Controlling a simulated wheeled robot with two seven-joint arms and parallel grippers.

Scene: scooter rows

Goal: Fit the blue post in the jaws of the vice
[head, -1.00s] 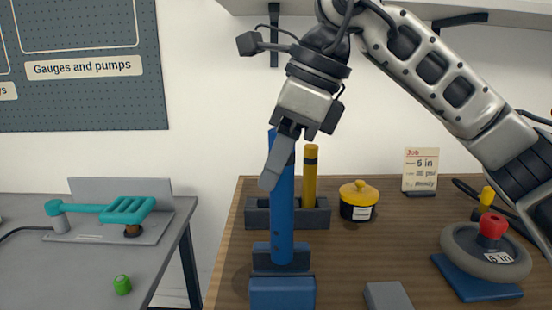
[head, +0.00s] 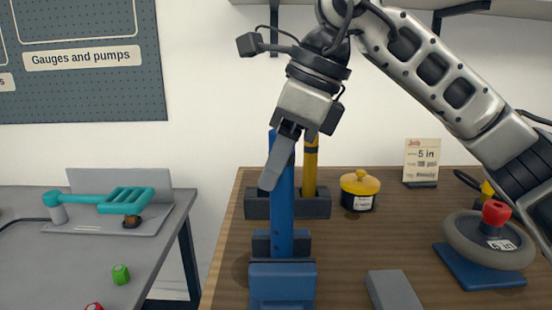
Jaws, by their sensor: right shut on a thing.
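The blue post (head: 282,205) stands about upright. My right gripper (head: 282,155), reaching down from the upper right, is shut on its top end. The blue vice (head: 283,288) is at the front left of the wooden bench. Its dark rear jaw (head: 262,243) shows on both sides of the post. The post's lower end meets the top edge of the front jaw in the picture and seems hidden behind it. I cannot tell how deep it sits. My left gripper is out of view.
Behind the post, a dark block (head: 318,204) holds a yellow post (head: 310,165). A yellow-lidded pot (head: 360,190), a job card (head: 421,160), a grey block (head: 394,291) and a round grey wheel on a blue base (head: 488,245) are to the right. A gap separates the grey table (head: 50,260).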

